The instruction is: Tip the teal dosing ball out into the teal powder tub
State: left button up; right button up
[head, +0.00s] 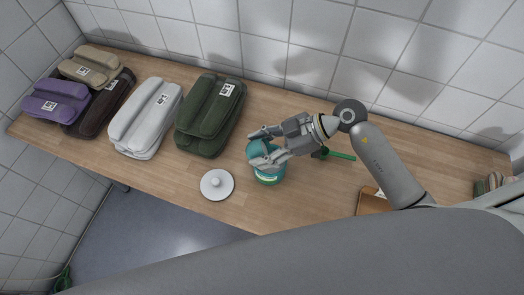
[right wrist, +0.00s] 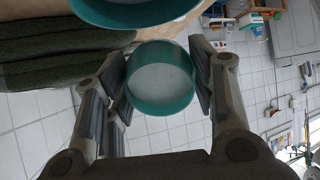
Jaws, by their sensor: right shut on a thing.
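The teal powder tub (head: 268,179) stands on the wooden counter in the head view, partly covered by my right gripper. In the right wrist view its teal rim and pale inside (right wrist: 135,12) show at the top edge. My right gripper (head: 263,147) is shut on the teal dosing ball (head: 257,150), holding it over the tub. In the right wrist view the ball (right wrist: 160,102) sits between the fingers, with its round, pale inside facing the camera. I cannot tell whether that pale inside is powder. My left gripper is not in view.
A white knobbed lid (head: 217,185) lies left of the tub near the counter's front edge. A dark green folded bundle (head: 210,115) and a white one (head: 145,118) lie further left. A green-handled tool (head: 340,155) and a brown tray (head: 372,204) are on the right.

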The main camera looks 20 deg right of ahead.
jog(key=shift+f+y+b, duration=0.3)
jog(key=shift+b, duration=0.05)
jog(key=y+b, duration=0.2)
jog(key=y, duration=0.1)
jog(key=shift+d+r+t+b, duration=0.1)
jog(key=shift+d+t+b, duration=0.2)
jog(key=shift+d+r+y+b, duration=0.1)
jog(key=shift+y+b, duration=0.5)
jog(key=shift+r+y+b, duration=0.2)
jog(key=shift+y+b, duration=0.25)
jog(key=shift+y, duration=0.05)
jog(key=shift+r, duration=0.1)
dwell(1.1)
